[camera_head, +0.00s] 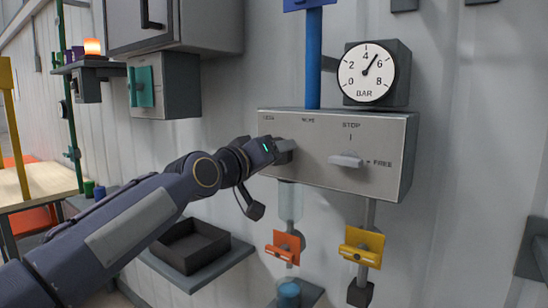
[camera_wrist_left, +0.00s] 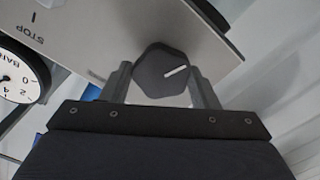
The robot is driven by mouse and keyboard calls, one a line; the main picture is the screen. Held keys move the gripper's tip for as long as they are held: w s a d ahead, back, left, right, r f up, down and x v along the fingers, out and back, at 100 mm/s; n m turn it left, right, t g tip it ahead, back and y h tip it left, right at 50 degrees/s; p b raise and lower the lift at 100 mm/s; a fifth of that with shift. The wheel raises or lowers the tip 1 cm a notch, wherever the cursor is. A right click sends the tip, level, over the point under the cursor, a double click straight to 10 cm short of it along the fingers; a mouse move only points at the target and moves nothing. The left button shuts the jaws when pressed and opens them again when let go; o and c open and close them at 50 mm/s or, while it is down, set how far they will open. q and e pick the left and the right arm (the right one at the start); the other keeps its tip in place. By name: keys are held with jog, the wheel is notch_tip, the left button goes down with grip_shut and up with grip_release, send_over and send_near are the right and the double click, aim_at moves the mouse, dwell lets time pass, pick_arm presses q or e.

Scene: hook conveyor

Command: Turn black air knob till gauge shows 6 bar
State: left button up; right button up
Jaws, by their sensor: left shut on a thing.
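The black air knob (camera_wrist_left: 165,70) has several flat sides and a white pointer line, and sits on the front of the grey panel box (camera_head: 385,138). My left gripper (camera_wrist_left: 163,85) is shut on the knob, with one finger on each side of it. In the head view, my left gripper (camera_head: 287,150) is against the left part of the panel and mostly hides the knob. The round white BAR gauge (camera_head: 360,82) stands above the panel at the right. Its needle points between 4 and 6, near 5. My right gripper is not in view.
A light grey lever (camera_head: 346,161) sits on the panel right of my gripper, by the STOP and FREE labels. Below hang an orange tag (camera_head: 283,246) and a yellow tag (camera_head: 361,247). A dark tray (camera_head: 190,250) stands on a shelf at lower left.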

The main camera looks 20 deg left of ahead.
pick_arm(q)
jog(key=shift+f, duration=0.15)
jog(key=o, duration=1)
jog(key=b+v, duration=0.2)
jog(key=v, duration=0.5)
jog(key=shift+s+a, duration=0.15)
jog(key=shift+s, duration=0.2)
jog(key=s+f+g+p, duration=0.1)
jog(key=s+f+g, duration=0.2)
jog(key=s+f, duration=0.6)
jog(key=s+f+g+y+p, duration=0.1)
jog(key=s+f+g, duration=0.3)
jog(key=s+f, duration=0.5)
jog(key=s+f+m+g+y, duration=0.1)
jog(key=s+f+g, duration=0.3)
jog(key=s+f, duration=0.5)
jog(key=shift+s+a+f+p, duration=0.1)
jog(key=shift+a+f+p, duration=0.1)
jog(key=shift+f, duration=2.5)
jog(key=shift+a+f+p, duration=0.1)
jog(key=shift+f+p, duration=0.1)
jog(key=shift+f, duration=2.45)
